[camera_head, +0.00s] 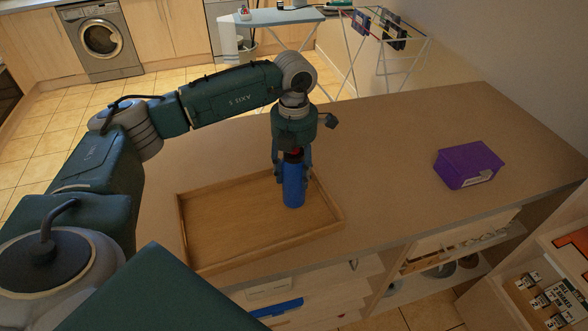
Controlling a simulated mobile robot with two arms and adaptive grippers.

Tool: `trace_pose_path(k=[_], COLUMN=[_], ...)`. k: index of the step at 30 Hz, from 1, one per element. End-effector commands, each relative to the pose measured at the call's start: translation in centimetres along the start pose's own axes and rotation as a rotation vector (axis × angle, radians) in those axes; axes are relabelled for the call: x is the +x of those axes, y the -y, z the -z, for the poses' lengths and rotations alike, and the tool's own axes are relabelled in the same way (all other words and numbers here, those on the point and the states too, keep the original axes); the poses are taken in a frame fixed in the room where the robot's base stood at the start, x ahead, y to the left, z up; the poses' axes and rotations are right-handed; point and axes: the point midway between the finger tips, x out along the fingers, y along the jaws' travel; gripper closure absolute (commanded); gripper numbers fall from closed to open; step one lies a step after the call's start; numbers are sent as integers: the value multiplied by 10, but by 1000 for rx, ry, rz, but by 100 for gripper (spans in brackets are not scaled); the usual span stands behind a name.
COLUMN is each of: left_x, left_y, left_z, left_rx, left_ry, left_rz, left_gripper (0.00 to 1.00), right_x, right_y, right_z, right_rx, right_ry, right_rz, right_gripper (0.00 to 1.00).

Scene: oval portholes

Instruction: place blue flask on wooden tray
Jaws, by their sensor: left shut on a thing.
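The blue flask (293,188) is upright, with a red part at its top. My left gripper (293,172) comes down from above and is shut on the flask's upper part. The wooden tray (203,226) lies on the counter and has a low raised rim. The flask's base shows against the tray's floor, in its right part. I cannot tell whether the base touches the tray or hangs just above it. My right gripper is not in view.
A purple box (468,165) sits on the counter (400,140) to the right. The counter between tray and box is clear. Open shelves with dishes lie below the front edge. A washing machine (102,38) and drying rack (385,38) stand behind.

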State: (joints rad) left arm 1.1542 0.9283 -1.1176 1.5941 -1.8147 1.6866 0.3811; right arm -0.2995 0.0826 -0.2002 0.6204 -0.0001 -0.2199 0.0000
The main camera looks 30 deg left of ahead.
Motion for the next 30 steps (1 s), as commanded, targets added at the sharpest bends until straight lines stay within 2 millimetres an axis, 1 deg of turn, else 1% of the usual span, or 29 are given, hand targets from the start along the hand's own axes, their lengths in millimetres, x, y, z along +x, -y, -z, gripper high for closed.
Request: trace_pose_path(k=[3,8,12,13,15,16,25,27,29,30], left_x=[4,4,8,8,7,7,5,1,-2,-8], left_y=[0,0,0,0,0,0,0,0,0,0], left_z=[0,-1,0,0,0,0,0,0,-1,-2], left_rx=[0,0,0,0,0,0,0,0,0,0], left_ry=[2,3,2,1,1,1,1,1,4,6], left_rz=[0,0,0,0,0,0,0,0,0,1], left_gripper=[92,92,92,51,37,34,34,34,34,34], right_x=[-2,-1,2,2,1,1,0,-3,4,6], right_y=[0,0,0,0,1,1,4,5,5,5], right_z=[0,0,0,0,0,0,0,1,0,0], right_rx=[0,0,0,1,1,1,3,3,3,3], right_ry=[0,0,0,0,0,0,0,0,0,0], right_rz=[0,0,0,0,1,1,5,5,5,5], right_gripper=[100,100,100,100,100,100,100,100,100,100])
